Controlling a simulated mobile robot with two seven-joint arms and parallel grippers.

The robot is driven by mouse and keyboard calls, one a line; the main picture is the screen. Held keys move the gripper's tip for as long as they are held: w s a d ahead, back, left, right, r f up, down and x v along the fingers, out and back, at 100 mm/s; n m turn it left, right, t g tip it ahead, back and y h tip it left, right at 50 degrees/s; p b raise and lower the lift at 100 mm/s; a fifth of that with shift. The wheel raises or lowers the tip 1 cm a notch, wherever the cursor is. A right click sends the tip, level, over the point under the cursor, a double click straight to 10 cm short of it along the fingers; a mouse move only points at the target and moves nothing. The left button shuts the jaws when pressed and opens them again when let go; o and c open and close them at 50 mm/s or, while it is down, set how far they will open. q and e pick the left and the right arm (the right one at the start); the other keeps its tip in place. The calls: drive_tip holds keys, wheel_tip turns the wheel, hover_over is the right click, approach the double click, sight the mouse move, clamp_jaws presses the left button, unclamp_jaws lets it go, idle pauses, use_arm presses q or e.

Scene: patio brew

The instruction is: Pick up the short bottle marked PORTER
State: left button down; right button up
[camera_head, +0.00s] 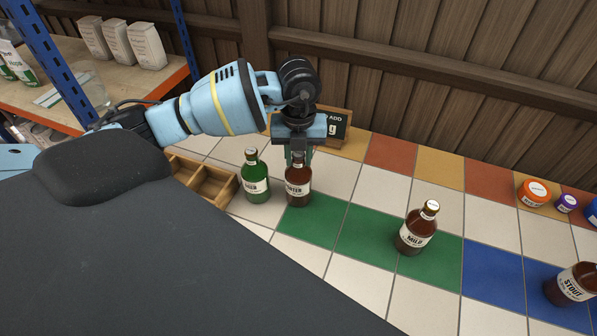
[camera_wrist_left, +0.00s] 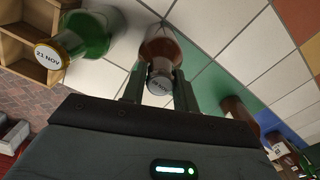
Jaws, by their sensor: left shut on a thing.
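The brown PORTER bottle (camera_head: 298,186) stands upright on the tiles, on or at the edge of the green tile at the left. My left gripper (camera_head: 298,157) comes down from above and is shut on its neck. In the left wrist view the bottle (camera_wrist_left: 160,50) sits between the two fingers (camera_wrist_left: 157,88), its cap facing the camera. The lower label is partly visible in the head view; the neck is partly hidden by the fingers. My right gripper is in neither view.
A green bottle (camera_head: 254,178) stands close on the left, beside a wooden crate (camera_head: 215,187). A MILD bottle (camera_head: 416,229) and a STOUT bottle (camera_head: 573,285) stand to the right. A small sign (camera_head: 338,127) is behind the gripper. Tiles between PORTER and MILD are clear.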

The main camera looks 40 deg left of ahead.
use_arm(q)
drive_tip(key=shift+r, duration=0.15)
drive_tip(key=shift+r, duration=1.75)
drive_tip(key=s+d, duration=0.3)
drive_tip(key=d, duration=0.4)
drive_tip(key=s+d+r, duration=0.1)
drive_tip(key=s+d, duration=0.2)
drive_tip(key=d, duration=0.4)
drive_tip(key=shift+s+d+r, duration=0.2)
drive_tip(key=shift+s+d, duration=0.1)
